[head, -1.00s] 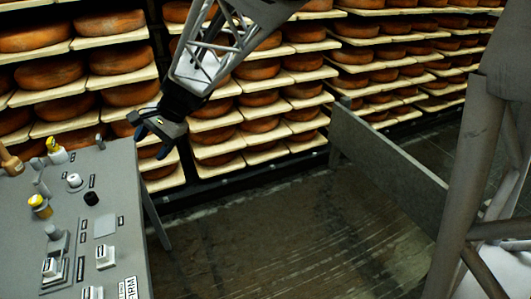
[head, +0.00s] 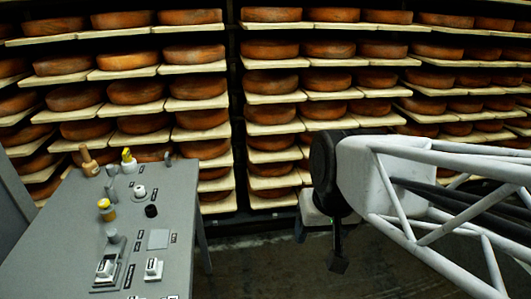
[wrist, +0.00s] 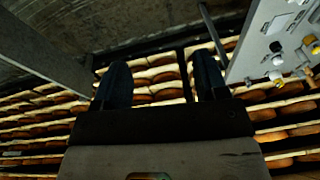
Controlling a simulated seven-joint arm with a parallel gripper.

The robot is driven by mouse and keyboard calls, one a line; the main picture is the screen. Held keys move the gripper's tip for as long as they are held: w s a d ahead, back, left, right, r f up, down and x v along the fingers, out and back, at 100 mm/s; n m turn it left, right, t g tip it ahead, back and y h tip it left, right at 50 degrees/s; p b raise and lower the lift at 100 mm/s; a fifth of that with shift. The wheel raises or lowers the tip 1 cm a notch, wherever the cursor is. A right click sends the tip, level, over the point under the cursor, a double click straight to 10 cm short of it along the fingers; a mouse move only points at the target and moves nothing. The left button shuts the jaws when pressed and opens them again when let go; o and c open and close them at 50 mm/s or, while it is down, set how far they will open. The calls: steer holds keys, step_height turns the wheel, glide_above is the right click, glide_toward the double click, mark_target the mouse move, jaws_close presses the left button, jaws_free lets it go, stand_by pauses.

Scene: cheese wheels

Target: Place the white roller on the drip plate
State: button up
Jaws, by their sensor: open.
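A small white cylinder (head: 140,191), which looks like the white roller, stands toward the back of the grey table (head: 60,235). A pale grey square (head: 158,239) lies flat nearer the front and may be the drip plate; I cannot be sure. My gripper (head: 320,245) hangs right of the table, well apart from both. In the wrist view my gripper (wrist: 161,78) has its dark fingers spread with nothing between them. The table's edge (wrist: 245,55) shows at upper right there, with small white, black and yellow items on it.
A black cylinder (head: 151,210), a yellow jar (head: 106,209), a yellow-topped bottle (head: 129,160), a wooden-coloured bottle (head: 89,162) and white switch-like blocks (head: 153,268) crowd the table. Shelves of cheese wheels (head: 270,82) line the back. Floor right of the table is open.

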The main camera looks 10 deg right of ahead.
steer(key=shift+s+d+f+n+h, duration=0.1)
steer(key=shift+s+d+n+h, duration=0.1)
steer(key=shift+s+d, duration=0.3)
steer(key=shift+s+d+f+n+h, duration=0.1)
steer(key=shift+s+d+h, duration=0.15)
steer(key=shift+s, duration=0.4)
